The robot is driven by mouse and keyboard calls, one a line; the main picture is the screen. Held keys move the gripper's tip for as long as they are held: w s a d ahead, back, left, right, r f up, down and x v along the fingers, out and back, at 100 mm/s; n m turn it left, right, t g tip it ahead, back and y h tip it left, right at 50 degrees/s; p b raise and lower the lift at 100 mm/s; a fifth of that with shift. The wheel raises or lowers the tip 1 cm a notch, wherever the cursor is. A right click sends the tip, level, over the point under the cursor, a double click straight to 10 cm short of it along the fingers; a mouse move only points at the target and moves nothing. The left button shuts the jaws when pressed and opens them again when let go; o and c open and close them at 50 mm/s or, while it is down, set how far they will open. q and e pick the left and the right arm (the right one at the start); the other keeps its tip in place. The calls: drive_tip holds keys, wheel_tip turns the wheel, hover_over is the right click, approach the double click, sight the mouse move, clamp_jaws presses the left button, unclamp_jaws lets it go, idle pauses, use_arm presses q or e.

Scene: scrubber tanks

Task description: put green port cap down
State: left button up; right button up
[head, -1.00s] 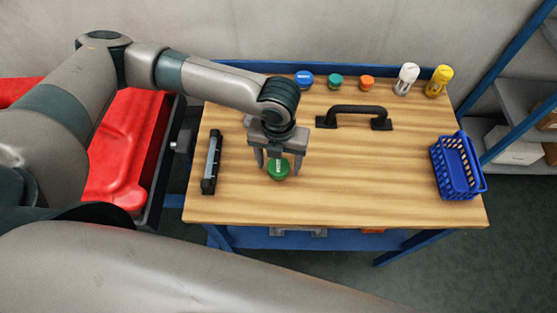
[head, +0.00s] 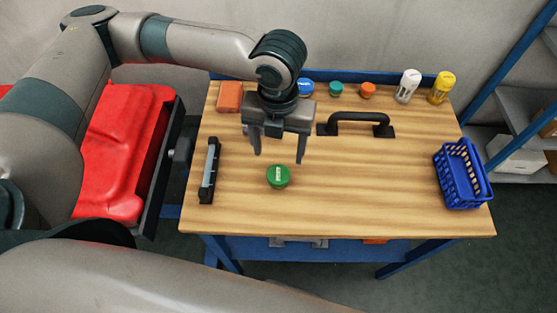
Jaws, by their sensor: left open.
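The green port cap (head: 278,177) rests on the wooden tabletop (head: 350,205), left of the middle, with a pale label on its top. My left gripper (head: 278,158) is open and empty. Its two fingers hang above and behind the cap, apart from it. My right gripper is not in view; a large grey arm link of mine fills the bottom left.
At the table's back stand blue (head: 306,88), teal (head: 336,89) and orange (head: 367,90) caps, and white (head: 407,87) and yellow (head: 441,88) bottles. There is a black handle (head: 357,124), an orange block (head: 230,97), a black bar (head: 209,170) and a blue basket (head: 462,175).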

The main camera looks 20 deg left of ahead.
use_arm(q)
drive_tip(key=shift+r, duration=1.3)
